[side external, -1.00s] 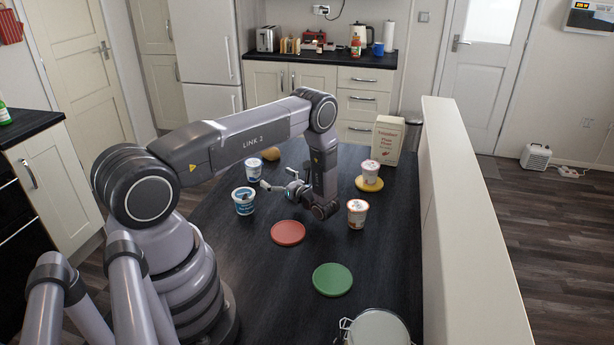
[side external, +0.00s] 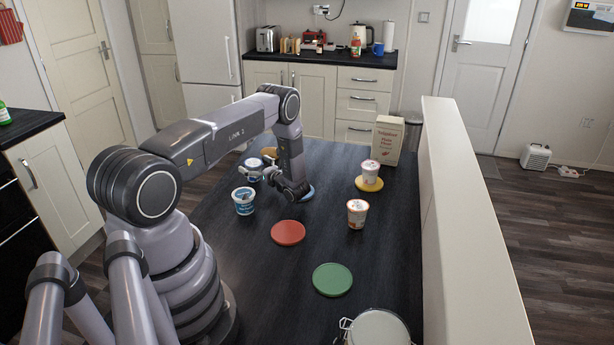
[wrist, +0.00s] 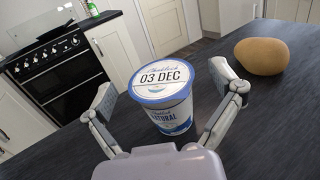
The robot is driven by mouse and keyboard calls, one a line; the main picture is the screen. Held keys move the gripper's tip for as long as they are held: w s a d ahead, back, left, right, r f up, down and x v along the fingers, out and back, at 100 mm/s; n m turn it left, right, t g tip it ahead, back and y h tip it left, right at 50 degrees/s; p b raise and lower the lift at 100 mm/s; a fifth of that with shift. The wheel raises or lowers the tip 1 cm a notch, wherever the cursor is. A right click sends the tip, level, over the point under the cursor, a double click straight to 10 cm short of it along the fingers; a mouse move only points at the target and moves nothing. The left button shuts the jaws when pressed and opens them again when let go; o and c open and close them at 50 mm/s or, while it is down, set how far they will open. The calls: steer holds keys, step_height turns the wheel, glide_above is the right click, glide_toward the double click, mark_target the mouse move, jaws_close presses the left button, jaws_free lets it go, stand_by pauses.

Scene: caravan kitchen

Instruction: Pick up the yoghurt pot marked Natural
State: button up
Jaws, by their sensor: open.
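The yoghurt pot marked Natural (wrist: 168,100) fills the middle of the wrist view. It is white with a blue-rimmed lid reading 03 DEC, and stands upright on the dark table. My gripper (wrist: 164,91) is open, with one finger on each side of the pot; I see no clear contact. In the side view the pot (side external: 253,164) is partly hidden by my gripper (side external: 254,168). A second blue and white pot (side external: 243,203) stands just in front, its label unreadable.
An orange-patterned pot (side external: 357,214) stands to the right; a similar one (side external: 370,171) sits on a yellow disc (side external: 369,186). Red (side external: 288,233), green (side external: 332,280) and blue (side external: 308,193) discs lie flat. A brown potato-like object (wrist: 262,56) lies beyond my right finger. A carton (side external: 388,140) stands behind.

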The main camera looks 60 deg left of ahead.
steer(key=c, duration=1.3)
steer(key=shift+c, duration=0.2)
